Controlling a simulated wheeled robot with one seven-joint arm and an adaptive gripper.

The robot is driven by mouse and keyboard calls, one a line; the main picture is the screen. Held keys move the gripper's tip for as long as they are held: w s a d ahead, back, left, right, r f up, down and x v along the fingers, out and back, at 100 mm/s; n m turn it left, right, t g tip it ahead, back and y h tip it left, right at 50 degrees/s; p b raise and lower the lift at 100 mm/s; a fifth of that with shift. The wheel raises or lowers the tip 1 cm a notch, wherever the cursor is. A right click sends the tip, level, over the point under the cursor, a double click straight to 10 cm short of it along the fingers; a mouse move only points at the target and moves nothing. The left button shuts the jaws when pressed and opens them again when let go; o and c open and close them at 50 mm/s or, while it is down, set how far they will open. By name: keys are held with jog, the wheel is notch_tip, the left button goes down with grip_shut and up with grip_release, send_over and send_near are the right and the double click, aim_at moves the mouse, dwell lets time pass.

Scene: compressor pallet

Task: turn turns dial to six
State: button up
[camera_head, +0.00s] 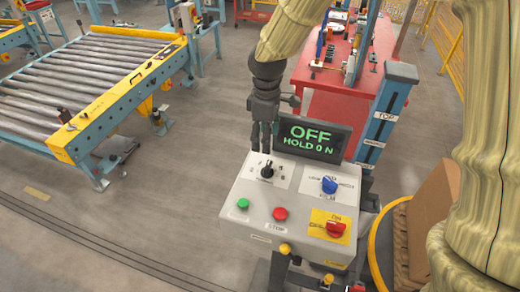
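A light grey control box (235,188) stands in the lower middle of the head view. It carries a black knob (267,171) on a white plate with small marks around it, and a blue knob (329,185) on another white plate. The labels are too small to read surely, so I cannot tell which is the turns dial. My gripper (263,150) points down just behind and above the black knob and seems apart from it. Its fingers are dark and small here; their opening is unclear. A dark display (310,136) reads "OFF HOLD 0 N" in green.
The box also has a green button (243,204), a red button (280,214) and a red switch (336,228) on a yellow plate. A blue post (382,115) and red table (335,78) stand behind. A roller conveyor (115,118) is left, a cardboard box (432,215) right.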

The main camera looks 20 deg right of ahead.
jog(key=p, duration=0.2)
send_over(268, 165)
jog(key=s, duration=0.3)
notch_tip(268, 165, down, 3)
jog(key=shift+w+f, duration=0.15)
jog(key=shift+f, duration=0.35)
jog(key=w+f, duration=0.2)
jog(key=w+f+p, duration=0.1)
jog(key=w+f, duration=0.1)
jog(key=f, duration=0.1)
jog(key=shift+w+f, duration=0.15)
jog(key=shift+f, duration=0.1)
jog(key=shift+s, duration=0.45)
jog(key=shift+s+r, duration=0.35)
jog(key=shift+s, duration=0.25)
jog(key=shift+s+r, duration=0.3)
jog(key=shift+s, duration=0.25)
jog(key=shift+w+a+f, duration=0.1)
jog(key=shift+w+f, duration=0.05)
jog(key=c, duration=0.3)
jog(key=shift+w+f, duration=0.55)
jog(key=shift+w, duration=0.3)
jog(key=c, duration=0.7)
jog(key=shift+s+r, duration=0.2)
jog(key=shift+c, duration=0.2)
